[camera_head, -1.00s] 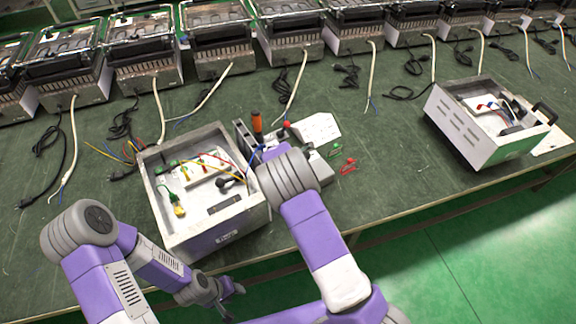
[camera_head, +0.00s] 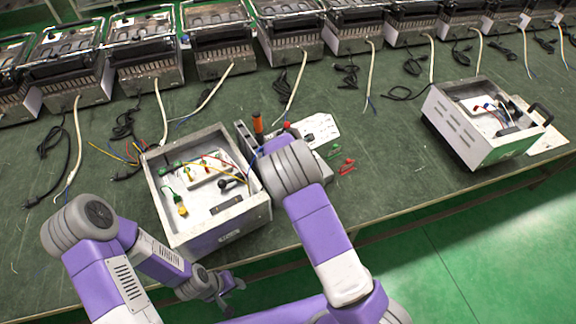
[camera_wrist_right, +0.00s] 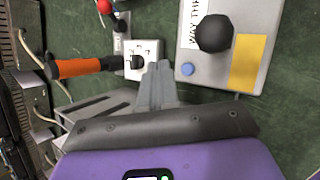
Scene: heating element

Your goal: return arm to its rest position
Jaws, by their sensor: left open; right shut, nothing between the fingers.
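My left arm comes in from the lower left, and its gripper (camera_head: 234,285) hangs open and empty in front of the table edge, below the open metal box (camera_head: 222,234). My right arm reaches up over the table just right of that box; its wrist hides its gripper in the head view. In the right wrist view the right gripper (camera_wrist_right: 159,68) is shut with nothing between the fingers. It points at a small white switch block (camera_wrist_right: 141,62), between an orange-handled tool (camera_wrist_right: 80,68) and a grey box with a black knob (camera_wrist_right: 214,34). Contact cannot be told.
The green table (camera_head: 390,190) has a row of metal heater units with loose cables along its back. A second open box (camera_head: 455,125) stands at the right. The green floor in front is clear.

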